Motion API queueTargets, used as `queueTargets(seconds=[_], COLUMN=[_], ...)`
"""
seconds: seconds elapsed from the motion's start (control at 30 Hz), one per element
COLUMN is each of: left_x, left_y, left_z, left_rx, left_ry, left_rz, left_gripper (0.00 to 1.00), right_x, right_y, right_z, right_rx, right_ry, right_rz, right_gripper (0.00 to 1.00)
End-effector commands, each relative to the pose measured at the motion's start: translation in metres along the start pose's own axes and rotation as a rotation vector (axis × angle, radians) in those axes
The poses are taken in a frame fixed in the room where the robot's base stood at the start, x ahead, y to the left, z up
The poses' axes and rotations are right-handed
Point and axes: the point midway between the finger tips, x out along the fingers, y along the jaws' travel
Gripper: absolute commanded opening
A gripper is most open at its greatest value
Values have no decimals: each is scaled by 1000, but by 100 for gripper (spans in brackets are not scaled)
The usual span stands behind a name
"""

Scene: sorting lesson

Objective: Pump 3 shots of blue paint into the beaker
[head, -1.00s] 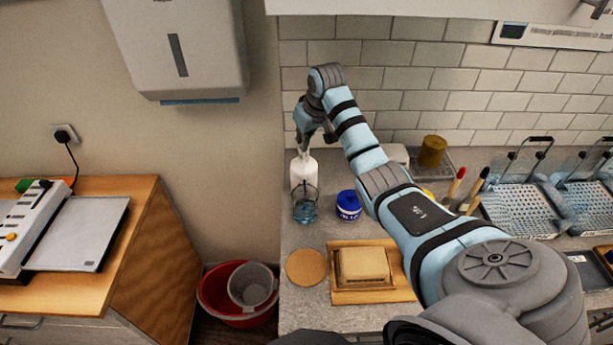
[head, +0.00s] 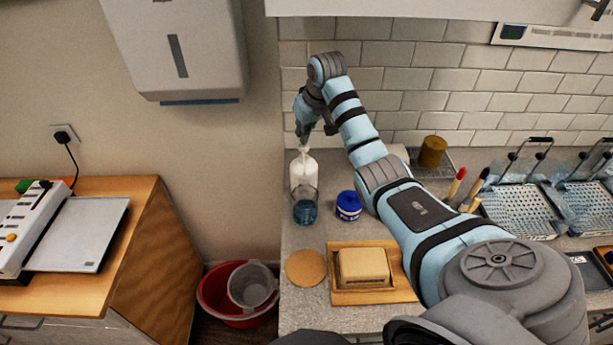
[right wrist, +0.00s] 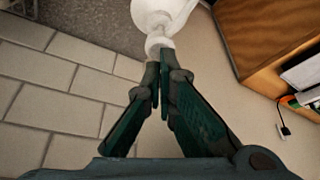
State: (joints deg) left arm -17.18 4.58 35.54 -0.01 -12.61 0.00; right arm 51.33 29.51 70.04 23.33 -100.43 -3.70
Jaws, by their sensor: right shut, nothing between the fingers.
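A white pump bottle (head: 304,172) stands at the back left of the counter. A clear beaker (head: 305,212) with blue liquid in it stands just in front of the bottle. My right gripper (head: 304,142) is above the bottle's pump head, fingers pointing down. In the right wrist view the shut fingertips (right wrist: 158,70) are at the white pump top (right wrist: 158,42), with nothing between them; whether they touch it I cannot tell. The bottle's white body (right wrist: 153,12) shows beyond. My left gripper is not in view.
A blue-and-white jar (head: 348,206) stands right of the beaker. A round cork mat (head: 306,267) and a wooden board (head: 372,293) with a beige block lie in front. The tiled wall is close behind.

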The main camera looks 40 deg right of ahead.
Motion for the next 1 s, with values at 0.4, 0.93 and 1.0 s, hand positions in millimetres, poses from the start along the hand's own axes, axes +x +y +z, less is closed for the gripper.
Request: queueTargets(seconds=[0.4, 0.93, 1.0], left_x=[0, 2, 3], left_y=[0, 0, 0], left_z=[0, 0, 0], left_rx=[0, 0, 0], left_ry=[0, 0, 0], left_rz=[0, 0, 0], left_gripper=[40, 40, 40], right_x=[3, 21, 23], right_y=[0, 0, 0], right_z=[1, 9, 10], right_rx=[0, 0, 0], right_ry=[0, -1, -1], right_rz=[0, 0, 0], right_gripper=[0, 0, 0])
